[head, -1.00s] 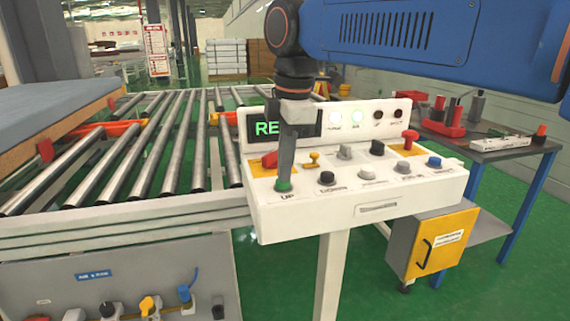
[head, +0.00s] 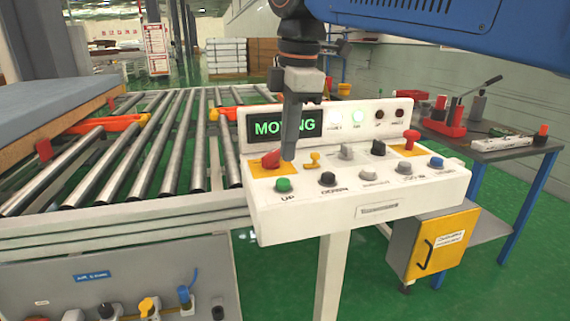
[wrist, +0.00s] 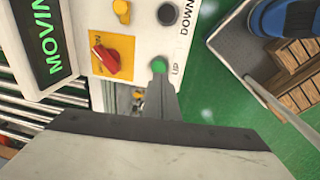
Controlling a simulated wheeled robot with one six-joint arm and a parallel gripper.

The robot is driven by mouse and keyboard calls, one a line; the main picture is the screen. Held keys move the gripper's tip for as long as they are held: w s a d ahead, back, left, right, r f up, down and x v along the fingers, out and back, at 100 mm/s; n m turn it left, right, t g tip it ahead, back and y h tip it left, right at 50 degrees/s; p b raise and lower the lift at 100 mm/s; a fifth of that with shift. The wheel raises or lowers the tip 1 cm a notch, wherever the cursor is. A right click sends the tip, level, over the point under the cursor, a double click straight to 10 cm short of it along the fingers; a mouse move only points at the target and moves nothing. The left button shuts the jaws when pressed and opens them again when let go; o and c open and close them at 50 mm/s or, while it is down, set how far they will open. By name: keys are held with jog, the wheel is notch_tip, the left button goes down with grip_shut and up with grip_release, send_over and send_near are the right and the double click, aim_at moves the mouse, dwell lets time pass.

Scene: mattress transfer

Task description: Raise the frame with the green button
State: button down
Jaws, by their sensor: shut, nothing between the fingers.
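The green button (head: 284,185), labelled UP, is at the front left of the white control panel (head: 400,189). It also shows in the wrist view (wrist: 159,65). My gripper (head: 288,156) is shut and empty, pointing down above the panel, with a visible gap between its tip and the button. The display (head: 284,127) on the panel reads MOVING in green. The frame appears to be the roller conveyor frame (head: 120,212) to the left; a mattress (head: 60,98) lies at its left end.
A red switch (head: 270,160) on a yellow plate sits behind the green button, with several other buttons and levers to the right. A tool table (head: 500,150) stands at the right.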

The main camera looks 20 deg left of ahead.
notch_tip(320, 180, up, 7)
jog(key=shift+s+d, duration=0.25)
jog(key=shift+d, duration=0.15)
jog(key=d+f+m+t, duration=0.1)
jog(key=d+f+m, duration=0.5)
jog(key=d, duration=0.7)
jog(key=d+f+m+t, duration=0.1)
jog(key=d+f+m, duration=0.55)
jog(key=d, duration=0.65)
jog(key=s+d+f+m, duration=0.3)
jog(key=d+f+m, duration=0.1)
jog(key=f, duration=0.3)
jog(key=s+d+f+m+t+h, duration=0.1)
jog(key=s+d+f+m, duration=0.2)
jog(key=d+f, duration=0.4)
jog(key=s+d+f+m+t, duration=0.1)
jog(key=s+d+f+m, duration=0.3)
jog(key=f, duration=0.4)
jog(key=shift+s+d+m, duration=0.35)
jog(key=shift+s+d, duration=0.3)
jog(key=shift+s, duration=0.05)
